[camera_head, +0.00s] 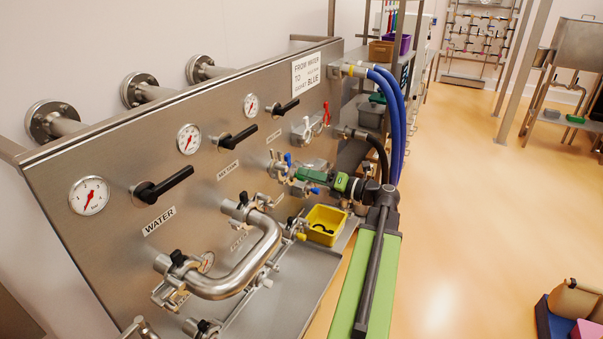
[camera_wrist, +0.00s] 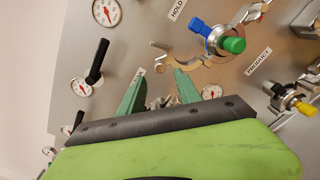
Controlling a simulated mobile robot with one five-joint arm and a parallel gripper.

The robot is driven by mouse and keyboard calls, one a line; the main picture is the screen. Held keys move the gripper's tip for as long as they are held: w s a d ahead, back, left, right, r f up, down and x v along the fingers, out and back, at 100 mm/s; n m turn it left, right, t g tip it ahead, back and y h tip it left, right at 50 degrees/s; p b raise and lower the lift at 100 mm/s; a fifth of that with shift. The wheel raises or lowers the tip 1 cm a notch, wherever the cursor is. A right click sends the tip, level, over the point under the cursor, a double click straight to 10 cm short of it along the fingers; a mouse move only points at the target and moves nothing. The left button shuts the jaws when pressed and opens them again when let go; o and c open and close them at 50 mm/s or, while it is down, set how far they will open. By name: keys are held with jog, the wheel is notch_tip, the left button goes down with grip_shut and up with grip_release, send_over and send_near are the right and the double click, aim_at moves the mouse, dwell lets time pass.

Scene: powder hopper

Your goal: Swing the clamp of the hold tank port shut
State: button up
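The hold tank port (camera_wrist: 214,42) shows in the wrist view by the label starting "HOLD" (camera_wrist: 178,9). A blue knob (camera_wrist: 200,25) and a green knob (camera_wrist: 232,45) are at it. A curved metal clamp arm (camera_wrist: 182,60) reaches out to the left from the port and looks swung open. My gripper (camera_wrist: 158,73) has its two green fingers apart, with nothing between them. The fingertips are just below the clamp arm in the picture; I cannot tell whether they touch it. In the head view my gripper (camera_head: 300,174) is at the panel, and covers part of the port area.
A steel panel (camera_head: 120,150) carries gauges, black handles and other ports. A bent steel pipe (camera_head: 245,270) juts out from it at lower left of my gripper. Blue hoses (camera_head: 392,110) hang behind my arm. A yellow bin (camera_head: 325,224) sits below. Open floor (camera_head: 480,200) lies right.

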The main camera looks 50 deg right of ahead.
aim_at(287, 169)
jog(key=x, duration=0.8)
jog(key=shift+w+a, duration=0.15)
jog(key=shift+w, duration=0.25)
jog(key=shift+r, duration=0.1)
jog(key=shift+c, duration=0.3)
jog(key=shift+w, duration=0.1)
grip_shut()
